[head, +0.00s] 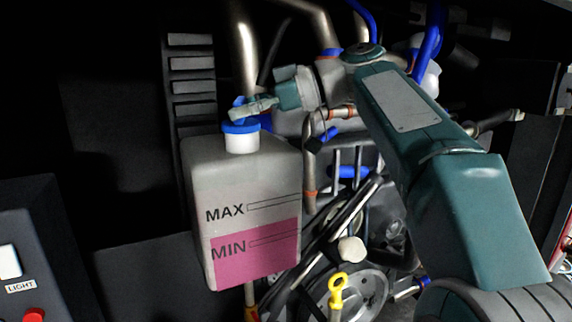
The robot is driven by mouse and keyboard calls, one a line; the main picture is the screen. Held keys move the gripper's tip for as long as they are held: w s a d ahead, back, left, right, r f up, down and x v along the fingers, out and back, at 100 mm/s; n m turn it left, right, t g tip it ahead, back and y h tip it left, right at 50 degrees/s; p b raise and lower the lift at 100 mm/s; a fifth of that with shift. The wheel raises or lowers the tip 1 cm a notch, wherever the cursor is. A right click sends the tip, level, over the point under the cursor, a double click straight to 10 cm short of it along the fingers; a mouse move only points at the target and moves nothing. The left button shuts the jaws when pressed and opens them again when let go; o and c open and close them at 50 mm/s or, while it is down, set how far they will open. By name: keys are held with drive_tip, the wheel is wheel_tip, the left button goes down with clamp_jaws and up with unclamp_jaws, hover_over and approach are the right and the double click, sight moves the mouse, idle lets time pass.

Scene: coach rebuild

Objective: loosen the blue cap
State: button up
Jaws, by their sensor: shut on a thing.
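The blue cap (241,127) sits on the white neck (242,143) of a grey reservoir tank (205,170). The tank has MAX and MIN marks, and pink fluid shows in its lower part. My gripper (241,109) comes in from the right and is shut on the raised blue grip on top of the cap. The fingers hide part of that grip. I cannot tell from this view how far the cap is turned.
Metal pipes (243,50) and blue hoses stand behind the cap. A yellow dipstick ring (337,287) and a pulley (372,287) lie to the lower right. A control box with a red button (34,314) is at the lower left. Dark open space lies left of the tank.

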drive_tip(key=shift+n+g, duration=0.3)
drive_tip(key=shift+g, duration=0.1)
drive_tip(key=shift+w, duration=0.1)
drive_tip(key=shift+n+g, duration=0.9)
drive_tip(key=shift+g, duration=0.2)
drive_tip(key=o, duration=1.1)
drive_tip(key=shift+r, duration=0.1)
drive_tip(key=shift+o, duration=0.2)
drive_tip(key=shift+v, duration=2.55)
drive_tip(key=shift+a, duration=0.15)
